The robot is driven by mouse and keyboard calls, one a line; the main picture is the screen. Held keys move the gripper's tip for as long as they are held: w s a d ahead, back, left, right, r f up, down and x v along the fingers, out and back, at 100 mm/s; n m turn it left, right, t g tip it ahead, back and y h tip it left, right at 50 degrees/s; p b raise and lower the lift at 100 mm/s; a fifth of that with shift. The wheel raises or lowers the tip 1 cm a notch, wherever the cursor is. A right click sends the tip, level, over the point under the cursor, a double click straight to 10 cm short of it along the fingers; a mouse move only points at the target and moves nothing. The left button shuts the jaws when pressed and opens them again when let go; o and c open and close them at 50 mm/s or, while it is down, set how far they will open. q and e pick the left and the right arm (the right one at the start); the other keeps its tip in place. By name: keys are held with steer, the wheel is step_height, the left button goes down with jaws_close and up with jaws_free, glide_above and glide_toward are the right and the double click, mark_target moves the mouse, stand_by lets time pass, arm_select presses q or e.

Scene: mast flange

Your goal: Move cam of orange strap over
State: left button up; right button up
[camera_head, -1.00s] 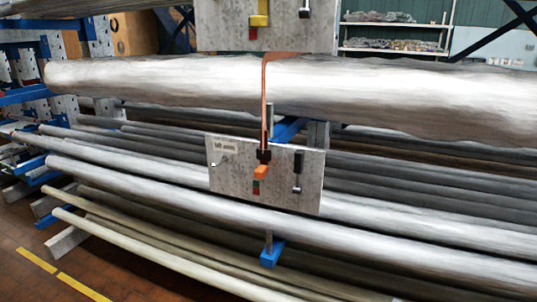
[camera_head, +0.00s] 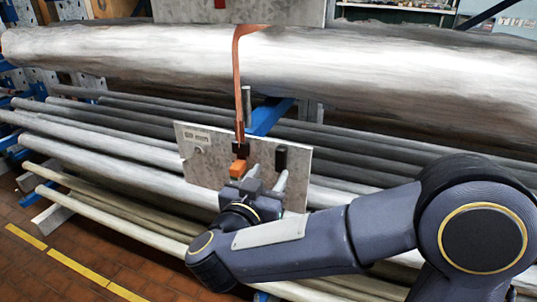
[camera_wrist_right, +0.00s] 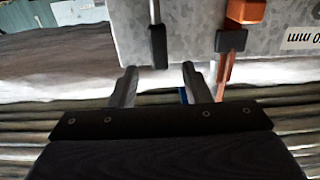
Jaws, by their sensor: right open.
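The orange strap (camera_head: 238,85) runs down over the big pale pole to a black buckle (camera_head: 240,149) on the lower metal plate. Its orange cam (camera_head: 237,168) sits just below the buckle; the cam also shows at the top of the right wrist view (camera_wrist_right: 246,11). My right gripper (camera_head: 267,182) is in front of the plate, just right of and slightly below the cam. In the right wrist view, its two fingers (camera_wrist_right: 160,82) are apart with nothing between them. The cam and strap lie to the right of the fingers there. My left gripper is not in view.
The metal plate (camera_head: 194,160) also carries a black-tipped lever (camera_head: 280,158), close to my right gripper. The thick pole (camera_head: 150,52) lies above, and several thinner poles (camera_head: 90,125) lie behind. Another plate (camera_head: 280,11) is above the pole.

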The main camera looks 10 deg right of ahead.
mark_target(279, 160)
steer(key=p+x, duration=0.1)
steer(key=x, duration=0.5)
steer(key=shift+w+d, duration=0.15)
steer(key=shift+d, duration=0.05)
steer(key=shift+c, duration=0.2)
jaws_close()
